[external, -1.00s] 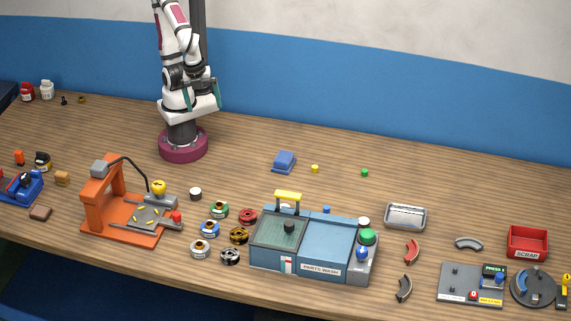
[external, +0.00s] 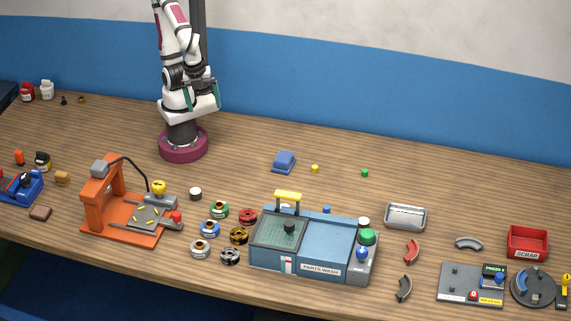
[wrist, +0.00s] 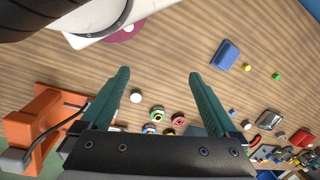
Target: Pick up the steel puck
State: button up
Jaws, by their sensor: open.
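A small pale grey-white puck (external: 195,193), which looks like the steel puck, lies flat on the wooden bench between the orange press and the coloured rings. It also shows in the wrist view (wrist: 136,97), near the left finger. A similar pale round piece (external: 364,222) sits by the parts washer, so I cannot be sure from colour alone which is steel. My gripper (external: 202,104) is open and empty, held high near my base, well above and behind the puck. Its two teal fingers (wrist: 158,73) stand wide apart in the wrist view.
The orange press (external: 115,205) stands left of the puck. Several ring-shaped parts, including a green one (external: 219,210), lie to its right. The blue parts washer (external: 325,250) stands farther right. A blue block (external: 284,161) lies behind. Bench around the puck is mostly clear.

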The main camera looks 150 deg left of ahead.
jog(key=shift+c, duration=0.5)
jog(key=w+d+f+n+h, duration=0.1)
jog(key=w+d+n+h, duration=0.25)
jog(key=w+n, duration=0.3)
jog(key=w+d+n+h, duration=0.2)
jog(key=w+n+h, duration=0.3)
jog(key=w+n, duration=0.15)
jog(key=n+t+y, duration=0.6)
jog(key=n+t, duration=0.8)
jog(key=n, duration=1.4)
send_over(359, 216)
jog(key=s, duration=1.2)
jog(key=shift+h, duration=0.25)
notch_tip(359, 216, down, 16)
jog(key=shift+d+r, duration=0.15)
jog(key=x, duration=1.5)
jog(key=shift+f, duration=0.3)
grip_shut()
